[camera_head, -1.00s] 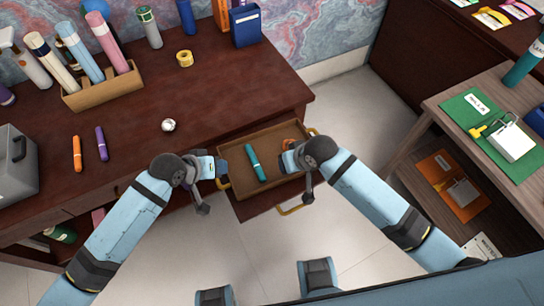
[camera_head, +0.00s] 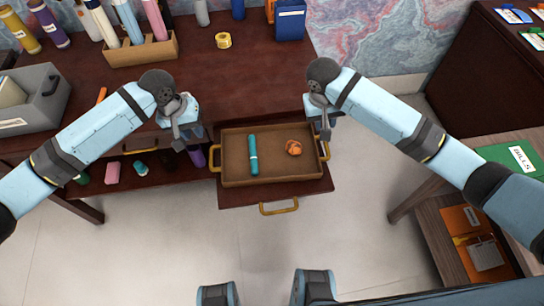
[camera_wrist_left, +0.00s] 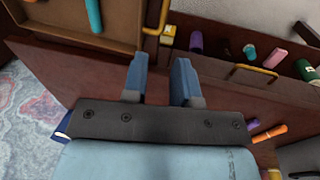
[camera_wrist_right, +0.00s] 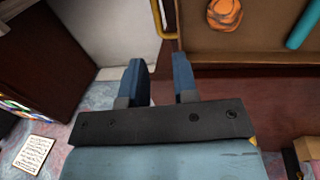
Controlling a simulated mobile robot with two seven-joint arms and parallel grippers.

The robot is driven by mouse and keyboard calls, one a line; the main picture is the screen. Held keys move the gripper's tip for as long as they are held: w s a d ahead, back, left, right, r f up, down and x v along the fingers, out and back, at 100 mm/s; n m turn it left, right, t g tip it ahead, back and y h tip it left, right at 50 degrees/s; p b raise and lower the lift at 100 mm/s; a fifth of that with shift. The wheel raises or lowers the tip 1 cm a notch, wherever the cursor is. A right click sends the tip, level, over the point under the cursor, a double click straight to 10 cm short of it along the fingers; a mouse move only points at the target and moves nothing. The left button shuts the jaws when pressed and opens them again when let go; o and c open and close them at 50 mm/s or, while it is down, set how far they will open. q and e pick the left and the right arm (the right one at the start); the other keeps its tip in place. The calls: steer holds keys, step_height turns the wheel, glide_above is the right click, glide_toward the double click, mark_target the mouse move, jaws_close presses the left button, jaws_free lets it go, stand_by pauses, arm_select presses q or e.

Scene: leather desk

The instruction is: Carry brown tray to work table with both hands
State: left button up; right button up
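The brown tray (camera_head: 272,172) has a yellow handle at each end and sits level on a pulled-out drawer at the desk's front. A teal marker-like stick (camera_head: 253,155) and a small orange object (camera_head: 293,147) lie in it. My left gripper (camera_head: 204,140) is beside the tray's left end; in the left wrist view its fingers (camera_wrist_left: 160,62) are apart and empty, short of the handle (camera_wrist_left: 157,18). My right gripper (camera_head: 324,128) is beside the right end; in the right wrist view its fingers (camera_wrist_right: 160,62) are apart and empty, close to the handle (camera_wrist_right: 160,20).
The dark desk (camera_head: 200,85) holds a grey box (camera_head: 40,110), a bottle organizer (camera_head: 140,50) and a yellow tape roll (camera_head: 223,40). A wooden table (camera_head: 530,147) with a green folder stands at right. Clear floor (camera_head: 350,215) lies between it and the desk.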

mark_target(210, 156)
arm_select(q)
steer(key=shift+a+r, duration=0.1)
steer(key=shift+a, duration=0.2)
arm_select(e)
steer(key=shift+w+d+r, duration=0.1)
steer(key=shift+d+r, duration=0.05)
steer(key=shift+r, duration=0.05)
